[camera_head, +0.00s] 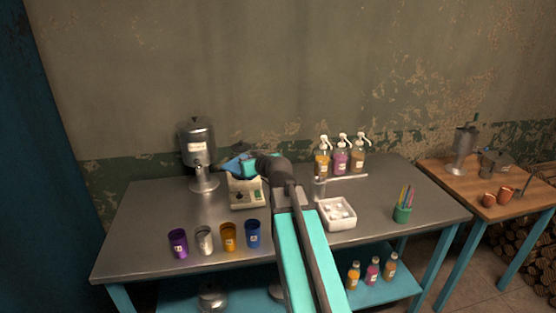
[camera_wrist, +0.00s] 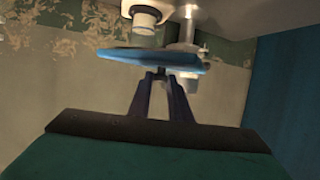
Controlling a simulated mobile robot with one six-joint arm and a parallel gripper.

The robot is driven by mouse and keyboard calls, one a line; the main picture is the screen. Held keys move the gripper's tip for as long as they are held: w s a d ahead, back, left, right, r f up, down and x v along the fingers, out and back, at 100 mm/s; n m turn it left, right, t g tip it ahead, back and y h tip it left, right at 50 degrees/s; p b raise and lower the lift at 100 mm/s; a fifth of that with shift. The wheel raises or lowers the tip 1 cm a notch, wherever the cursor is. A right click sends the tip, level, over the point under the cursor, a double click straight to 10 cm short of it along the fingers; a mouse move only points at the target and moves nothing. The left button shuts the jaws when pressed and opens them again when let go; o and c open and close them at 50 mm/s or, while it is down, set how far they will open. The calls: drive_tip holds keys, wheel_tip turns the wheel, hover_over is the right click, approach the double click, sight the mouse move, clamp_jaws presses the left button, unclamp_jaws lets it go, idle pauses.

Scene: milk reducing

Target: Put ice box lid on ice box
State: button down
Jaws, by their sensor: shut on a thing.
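The ice box (camera_head: 337,226) is a small white open box with pale ice-like pieces inside. It stands on the right half of the grey metal table, right of my arm. My gripper (camera_wrist: 160,78) is shut on a flat blue lid (camera_wrist: 155,56), held by its edge. In the head view the blue lid (camera_head: 234,165) is above the back of the table, left of the ice box and well apart from it. My gripper is mostly hidden behind the dark wrist there. The wrist view does not clearly show the ice box.
A steel dispenser (camera_head: 198,150) and a cream-coloured device (camera_head: 246,193) stand close to the lid. Several coloured cups line the front left. Pump bottles (camera_head: 340,160), a clear cylinder (camera_head: 319,188) and a green pen cup (camera_head: 403,214) surround the ice box. The table's front right is clear.

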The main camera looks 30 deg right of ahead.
drive_tip(key=a+f+b, duration=0.1)
drive_tip(key=a+b, duration=0.2)
drive_tip(key=a, duration=1.8)
drive_tip(key=shift+w+f, duration=0.15)
drive_tip(key=shift+a, duration=0.1)
